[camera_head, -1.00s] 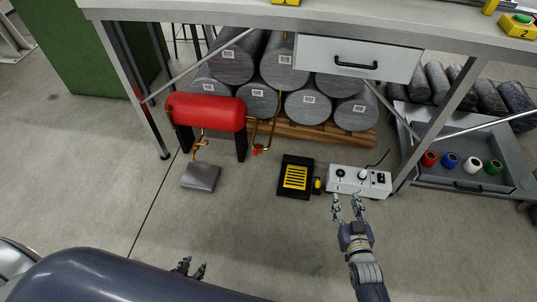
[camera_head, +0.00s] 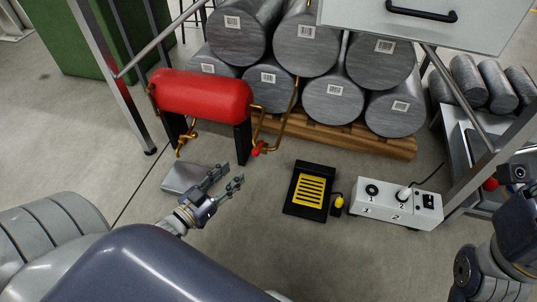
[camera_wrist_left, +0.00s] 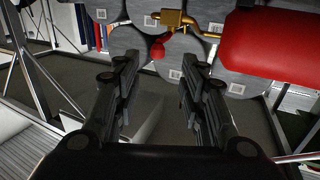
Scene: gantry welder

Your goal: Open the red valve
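The small red valve (camera_head: 258,149) sits on the brass pipe (camera_head: 283,122) at the right end of the red tank (camera_head: 205,96). My left gripper (camera_head: 231,176) is open and empty, in front of and slightly left of the valve, and apart from it. In the left wrist view a red knob (camera_wrist_left: 158,48) hangs by a brass fitting (camera_wrist_left: 176,19), beyond the gap between the open fingers of my left gripper (camera_wrist_left: 160,70). The tank (camera_wrist_left: 275,38) fills the upper right there. My right arm (camera_head: 488,265) shows at the right edge; its gripper cannot be made out.
A grey plate (camera_head: 183,178) lies on the floor beside my left gripper. A black and yellow pedal (camera_head: 310,190) and a white control box (camera_head: 397,206) stand to the right. Grey cylinders (camera_head: 334,98) are stacked on a wooden pallet (camera_head: 385,142) behind. Bare floor lies in front.

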